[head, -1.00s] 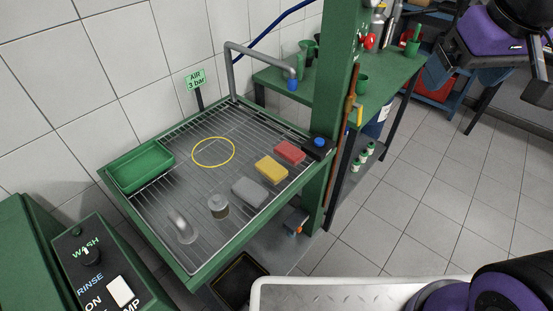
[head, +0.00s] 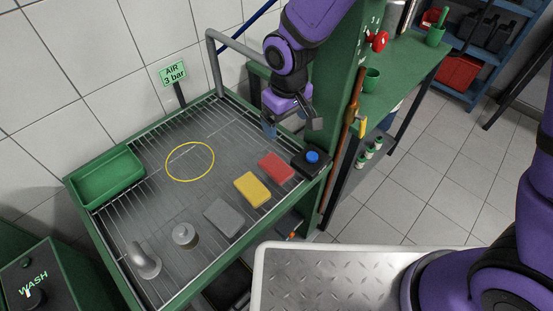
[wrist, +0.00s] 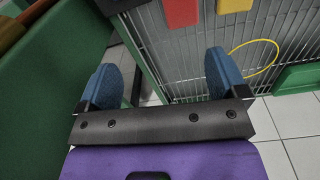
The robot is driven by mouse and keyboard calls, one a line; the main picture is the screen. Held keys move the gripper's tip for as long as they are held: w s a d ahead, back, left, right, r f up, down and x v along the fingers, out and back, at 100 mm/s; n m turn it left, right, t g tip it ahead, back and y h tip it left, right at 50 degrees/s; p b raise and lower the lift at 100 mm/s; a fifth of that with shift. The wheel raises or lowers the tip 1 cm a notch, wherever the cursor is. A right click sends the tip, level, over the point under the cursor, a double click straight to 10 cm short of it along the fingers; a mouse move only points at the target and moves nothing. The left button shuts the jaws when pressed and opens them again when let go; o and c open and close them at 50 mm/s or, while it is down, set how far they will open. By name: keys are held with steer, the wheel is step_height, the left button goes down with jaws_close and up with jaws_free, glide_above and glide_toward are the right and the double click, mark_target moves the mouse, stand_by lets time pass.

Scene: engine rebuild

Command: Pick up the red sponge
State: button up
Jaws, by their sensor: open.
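The red sponge (head: 276,167) lies flat on the slatted wash tray (head: 262,212), between the yellow sponge (head: 252,189) and a black block with a blue button. It shows at the top edge of the wrist view (wrist: 181,11), partly cut off. My gripper (head: 293,126) is open and empty above the back right side of the tray, up and behind the red sponge in the head view. Its blue fingertips are spread apart in the wrist view (wrist: 162,78), with the sponge beyond them.
A grey sponge (head: 223,217), a metal-topped jar (head: 185,235) and a green bin (head: 106,176) are on the tray. A yellow ring (head: 190,161) marks a clear patch. The green post (head: 339,80) and black block (head: 311,163) stand close on the right. A grey pipe (head: 213,62) rises behind.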

glide_above(273, 163)
step_height(273, 163, down, 5)
steer(key=shift+n, duration=0.4)
steer(key=f, duration=0.5)
steer(key=shift+w+f, duration=0.1)
steer(key=shift+w, duration=0.25)
steer(key=shift+s+f, duration=0.15)
steer(key=shift+f, duration=1.2)
steer(key=shift+s+f, duration=0.15)
steer(key=shift+f, duration=1.15)
steer(key=shift+c, duration=0.4)
steer(key=c, duration=0.9)
